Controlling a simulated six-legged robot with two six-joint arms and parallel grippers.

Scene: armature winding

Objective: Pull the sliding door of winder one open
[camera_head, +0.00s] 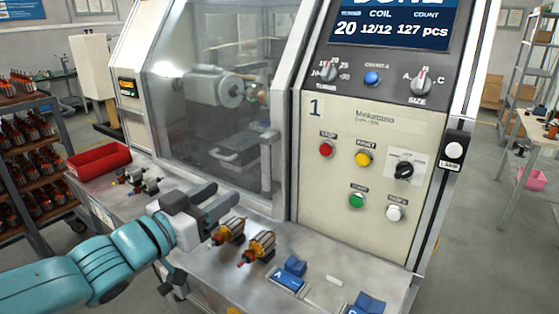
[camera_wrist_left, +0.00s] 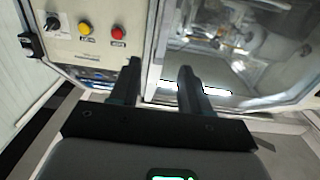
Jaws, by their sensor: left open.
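The sliding door (camera_head: 205,100) of winder one is a clear panel in a grey frame. It stands closed over the work space, its right edge by the control panel (camera_head: 345,170) marked 1. My left gripper (camera_head: 222,197) is open and empty in front of the door's lower part, left of the handle and above the ledge. In the left wrist view my two dark fingers (camera_wrist_left: 158,82) are apart, pointing at the door's edge post (camera_wrist_left: 154,45); I cannot tell whether they touch anything. My right gripper is not in view.
Two copper-wound armatures (camera_head: 244,240) lie on the metal ledge (camera_head: 215,275) below my gripper. Blue blocks (camera_head: 290,274) sit to their right. Coloured buttons (camera_head: 363,158) stand on the panel.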

